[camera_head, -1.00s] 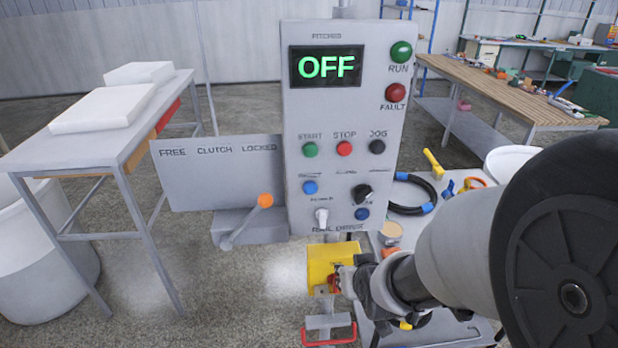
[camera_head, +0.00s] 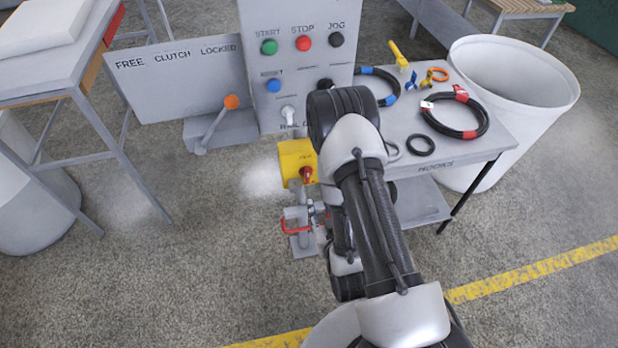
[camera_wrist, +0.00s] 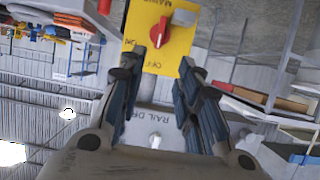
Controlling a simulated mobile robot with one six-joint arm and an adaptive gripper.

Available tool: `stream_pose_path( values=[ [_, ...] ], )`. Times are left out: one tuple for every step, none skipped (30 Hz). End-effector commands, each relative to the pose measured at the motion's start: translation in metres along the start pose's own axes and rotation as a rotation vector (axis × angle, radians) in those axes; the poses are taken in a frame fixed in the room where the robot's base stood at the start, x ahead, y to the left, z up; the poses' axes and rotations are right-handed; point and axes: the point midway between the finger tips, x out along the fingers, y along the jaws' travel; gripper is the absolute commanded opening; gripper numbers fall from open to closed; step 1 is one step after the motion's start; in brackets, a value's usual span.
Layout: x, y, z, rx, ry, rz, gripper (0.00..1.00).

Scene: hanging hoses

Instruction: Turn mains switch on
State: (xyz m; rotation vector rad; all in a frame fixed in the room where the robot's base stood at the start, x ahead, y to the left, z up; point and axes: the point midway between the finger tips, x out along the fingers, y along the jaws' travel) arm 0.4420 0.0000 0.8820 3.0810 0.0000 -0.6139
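The mains switch is a yellow box (camera_head: 292,160) with a red knob (camera_head: 306,175), low beneath the grey control panel (camera_head: 296,75). The wrist view shows the box (camera_wrist: 182,45) upside down, with its red knob (camera_wrist: 160,30) and the lettering MAINS and OFF. The knob's handle is near vertical in that picture, its lower end towards OFF. My gripper (camera_wrist: 158,68) is open and empty. Its two fingers point at the box, with the knob ahead of the tips, roughly between them, and apparently untouched. In the head view my arm hides most of the gripper.
A lever with an orange ball (camera_head: 231,102) stands left of the box. A red handle (camera_head: 297,227) is below it. A hook table (camera_head: 470,150) with coiled hoses and a white bin (camera_head: 515,90) are on the right. Floor at front left is clear.

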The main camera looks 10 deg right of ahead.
Motion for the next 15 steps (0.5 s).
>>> stream_pose_path(
  values=[
    [0.004, 0.000, 0.001, 0.000, 0.005, 0.000, 0.32],
    [0.006, 0.000, 0.001, 0.000, 0.006, 0.000, 0.32],
    [0.009, 0.000, 0.002, 0.000, 0.005, 0.000, 0.32],
    [0.011, 0.000, 0.002, 0.000, 0.006, 0.000, 0.32],
    [0.014, 0.000, 0.002, 0.000, 0.007, 0.000, 0.32],
    [0.018, 0.000, 0.003, 0.000, 0.006, 0.000, 0.32],
    [0.021, 0.000, 0.003, 0.000, 0.007, 0.000, 0.32],
    [0.024, 0.000, 0.004, 0.000, 0.006, 0.000, 0.32],
    [0.027, 0.000, 0.004, 0.000, 0.007, 0.000, 0.32],
    [0.030, 0.000, 0.004, 0.000, 0.007, 0.000, 0.32],
    [0.034, 0.000, 0.003, 0.000, 0.008, 0.000, 0.32],
    [0.043, 0.000, 0.003, 0.000, 0.009, 0.000, 0.32],
    [0.049, 0.000, 0.003, 0.000, 0.009, 0.000, 0.32],
    [0.055, 0.000, 0.003, 0.000, 0.009, 0.000, 0.32],
    [0.063, 0.000, 0.003, 0.000, 0.008, 0.000, 0.32]
  ],
)
